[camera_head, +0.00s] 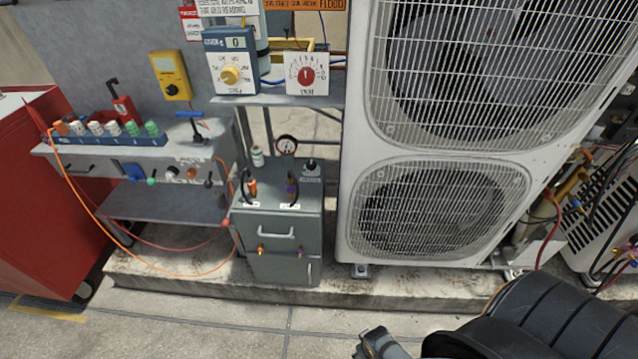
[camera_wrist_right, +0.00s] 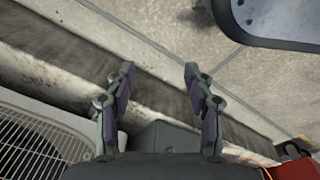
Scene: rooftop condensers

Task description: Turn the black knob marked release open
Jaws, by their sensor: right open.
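A small black knob (camera_head: 310,164) stands on a labelled plate on top of the grey cabinet (camera_head: 255,225), at its back right; its lettering is too small to read. Another dark knob or lever (camera_head: 209,181) sits on the bench's front panel, so I cannot tell for sure which is marked release. My right gripper (camera_wrist_right: 158,72) is open and empty in the right wrist view, over the concrete floor. In the head view only its end (camera_head: 376,345) shows at the bottom edge, well short of the cabinet. My left gripper is not in view.
A large white condenser (camera_head: 352,210) stands right of the cabinet. A gauge (camera_head: 286,145) and corded tools rise from the cabinet top. A bench (camera_head: 110,155) with an orange cable is at left, beside a red cabinet (camera_head: 40,200). The floor in front (camera_head: 230,335) is clear.

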